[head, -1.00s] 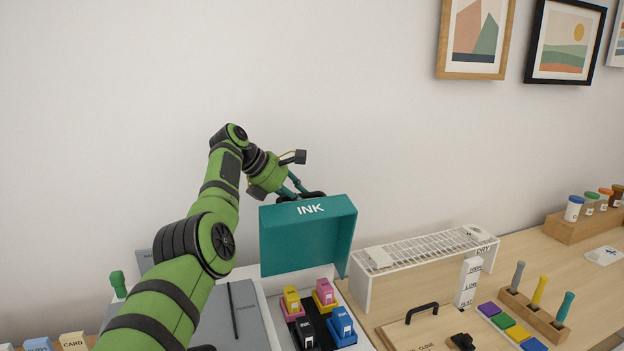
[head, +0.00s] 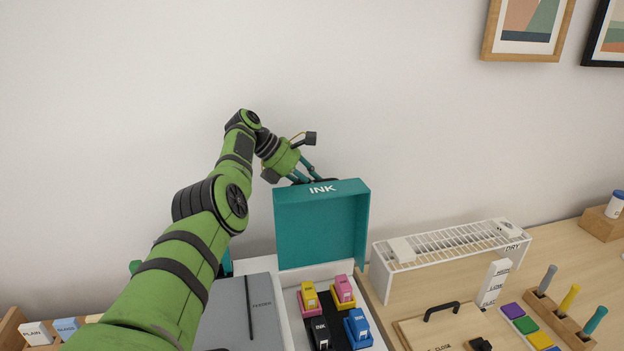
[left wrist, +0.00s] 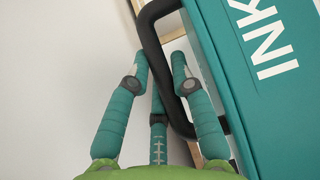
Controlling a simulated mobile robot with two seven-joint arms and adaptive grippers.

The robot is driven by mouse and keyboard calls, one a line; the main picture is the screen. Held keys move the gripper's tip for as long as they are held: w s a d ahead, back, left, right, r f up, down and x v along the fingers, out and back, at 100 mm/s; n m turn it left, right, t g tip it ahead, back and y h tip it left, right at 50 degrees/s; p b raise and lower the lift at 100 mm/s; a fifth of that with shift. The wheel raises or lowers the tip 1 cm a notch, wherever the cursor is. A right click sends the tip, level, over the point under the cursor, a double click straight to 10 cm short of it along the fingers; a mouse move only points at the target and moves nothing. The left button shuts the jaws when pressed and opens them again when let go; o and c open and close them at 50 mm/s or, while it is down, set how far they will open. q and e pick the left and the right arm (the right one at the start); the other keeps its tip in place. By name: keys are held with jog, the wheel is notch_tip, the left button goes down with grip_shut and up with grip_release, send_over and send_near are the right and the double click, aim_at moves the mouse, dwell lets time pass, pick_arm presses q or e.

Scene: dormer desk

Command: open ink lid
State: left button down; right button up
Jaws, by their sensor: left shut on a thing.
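The teal ink lid (head: 320,228) stands raised, roughly upright, at the back of the ink box, with "INK" on its narrow top face. Its black handle (left wrist: 158,40) runs past my fingers in the left wrist view, where the lid (left wrist: 240,110) fills the right side. My left gripper (head: 312,180) is at the top of the lid, shut on the handle, one finger on each side. Below the lid, the open box shows a yellow stamp (head: 309,297), a pink stamp (head: 344,291), a black stamp (head: 319,333) and a blue stamp (head: 357,328). My right gripper is out of view.
A white drying rack (head: 450,246) stands right of the box. A wooden board with a black handle (head: 441,311) and a rack of coloured-handled tools (head: 560,317) lie at the front right. The wall is close behind.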

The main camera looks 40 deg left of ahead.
pick_arm(q)
jog(key=shift+d+r, duration=0.1)
jog(key=c, duration=1.3)
grip_release()
jog(key=shift+s, duration=0.1)
jog(key=v, duration=1.2)
jog(key=shift+s, duration=0.1)
